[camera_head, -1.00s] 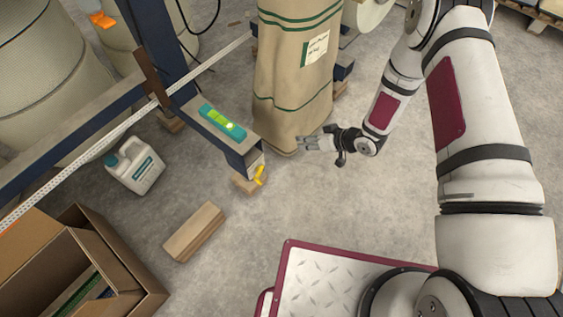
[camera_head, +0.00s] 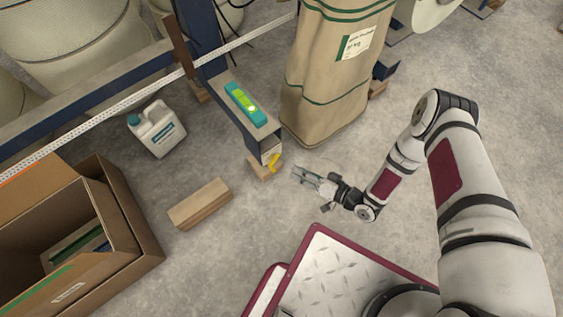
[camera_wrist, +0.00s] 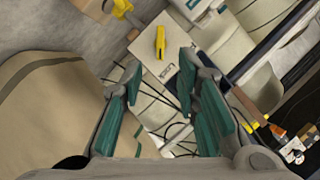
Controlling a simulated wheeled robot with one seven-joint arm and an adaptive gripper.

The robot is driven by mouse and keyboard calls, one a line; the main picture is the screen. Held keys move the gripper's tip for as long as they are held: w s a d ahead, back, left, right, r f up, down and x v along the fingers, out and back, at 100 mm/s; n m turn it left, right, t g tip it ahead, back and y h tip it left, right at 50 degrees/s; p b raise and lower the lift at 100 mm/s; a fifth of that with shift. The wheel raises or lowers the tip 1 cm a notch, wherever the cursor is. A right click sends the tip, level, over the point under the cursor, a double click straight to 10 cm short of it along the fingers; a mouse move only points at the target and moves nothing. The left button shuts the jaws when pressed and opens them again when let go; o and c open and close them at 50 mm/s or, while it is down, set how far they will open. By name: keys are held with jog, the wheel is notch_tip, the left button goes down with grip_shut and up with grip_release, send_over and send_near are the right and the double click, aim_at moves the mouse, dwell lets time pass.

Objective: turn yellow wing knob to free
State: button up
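The yellow wing knob (camera_head: 273,161) sits on the end face of a dark blue beam (camera_head: 236,127). In the wrist view the yellow wing knob (camera_wrist: 160,42) stands on a pale end plate (camera_wrist: 153,60) with printed lettering, of which only part is readable. My gripper (camera_head: 298,176) is just right of and below the knob in the head view, with a gap between them. In the wrist view the teal fingers of my gripper (camera_wrist: 160,66) are spread with nothing between them, and the knob lies beyond the tips.
A teal level (camera_head: 245,103) lies on the beam. A tall tan sack (camera_head: 325,85) stands close to the right. A wooden block (camera_head: 200,203), a white jug (camera_head: 158,130) and an open cardboard box (camera_head: 130,225) are to the left. Floor around my gripper is clear.

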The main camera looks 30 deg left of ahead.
aim_at(275, 159)
jog(key=s+b+x, duration=0.1)
jog(key=b+x, duration=0.2)
jog(key=x, duration=0.6)
jog(key=shift+w, duration=0.5)
jog(key=shift+a, duration=0.15)
grip_shut()
